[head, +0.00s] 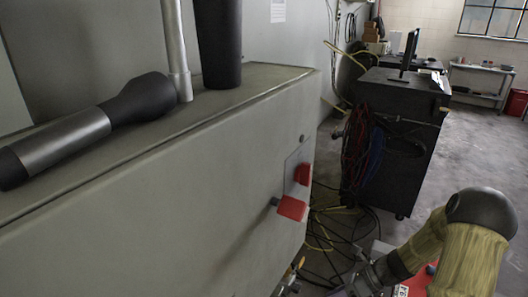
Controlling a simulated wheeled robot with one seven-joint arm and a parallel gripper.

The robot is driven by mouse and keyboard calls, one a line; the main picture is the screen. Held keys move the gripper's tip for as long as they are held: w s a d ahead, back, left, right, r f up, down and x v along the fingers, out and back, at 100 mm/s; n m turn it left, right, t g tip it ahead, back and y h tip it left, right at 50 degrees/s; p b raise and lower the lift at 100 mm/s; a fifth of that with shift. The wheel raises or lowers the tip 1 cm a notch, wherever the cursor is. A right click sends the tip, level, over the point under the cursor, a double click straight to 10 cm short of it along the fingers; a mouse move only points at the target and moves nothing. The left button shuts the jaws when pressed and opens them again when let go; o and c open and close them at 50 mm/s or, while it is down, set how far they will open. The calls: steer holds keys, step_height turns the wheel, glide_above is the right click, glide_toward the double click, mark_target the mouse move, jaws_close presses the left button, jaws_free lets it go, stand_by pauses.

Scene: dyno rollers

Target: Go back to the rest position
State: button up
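My arm, in a worn yellowish cover with a dark rounded joint, reaches in at the lower right of the head view. Its metal end with my gripper (362,282) is low in the picture, partly cut off by the bottom edge. The fingers are too small and too cut off to show whether they are open or shut, or whether anything is between them. My gripper is to the right of the large grey-green cabinet (160,215) and below its two red handles (292,208), apart from them in the picture.
A dark cylinder with a grey band (66,139) lies on the cabinet's top ledge, beside upright pipes. A black wheeled cart (400,115) with a monitor stands behind. Cables (325,230) cover the floor between cabinet and cart. Open concrete floor (480,135) lies to the right.

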steer(key=s+a+r+n+t+h+p, duration=0.1)
steer(key=s+r+n+h, duration=0.3)
steer(key=r+n, duration=0.4)
steer(key=s+a+r+n+t+h+p, duration=0.2)
steer(key=s+r+n+h, duration=0.3)
steer(key=n, duration=1.3)
step_height(320, 180, up, 4)
steer(key=shift+s+a+r+n+h, duration=0.1)
steer(key=shift+s+a+n+h, duration=0.25)
steer(key=shift+a+h, duration=0.4)
steer(key=shift+w+d, duration=0.1)
steer(key=shift+d, duration=0.15)
